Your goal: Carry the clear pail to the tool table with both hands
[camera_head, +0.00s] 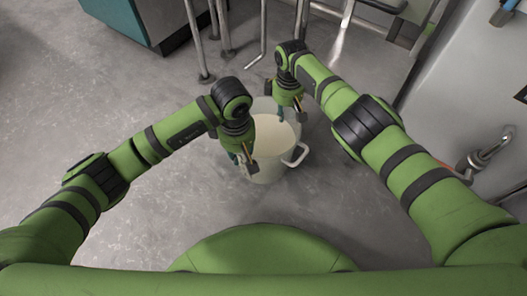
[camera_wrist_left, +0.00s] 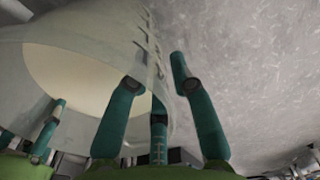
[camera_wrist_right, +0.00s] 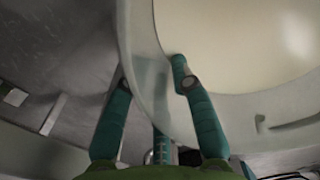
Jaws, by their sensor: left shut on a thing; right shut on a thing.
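The clear pail (camera_head: 268,172) is in front of me, low in the head view, with pale cream contents (camera_head: 272,137) inside. A side handle (camera_head: 297,157) sticks out at its right. My left gripper (camera_head: 246,160) is shut on the pail's left wall; in the left wrist view its fingers (camera_wrist_left: 153,72) straddle the pail's wall (camera_wrist_left: 100,22). My right gripper (camera_head: 290,113) is shut on the far right wall; in the right wrist view its fingers (camera_wrist_right: 149,72) straddle the wall (camera_wrist_right: 140,35). The pail looks near upright. I cannot tell whether it touches the floor. I cannot identify the tool table.
Metal legs (camera_head: 222,28) of a stand are beyond the pail. A teal cabinet (camera_head: 133,22) is at the top left. A pale counter with a metal tap (camera_head: 490,147) is at the right. Grey floor (camera_head: 85,95) is open to the left.

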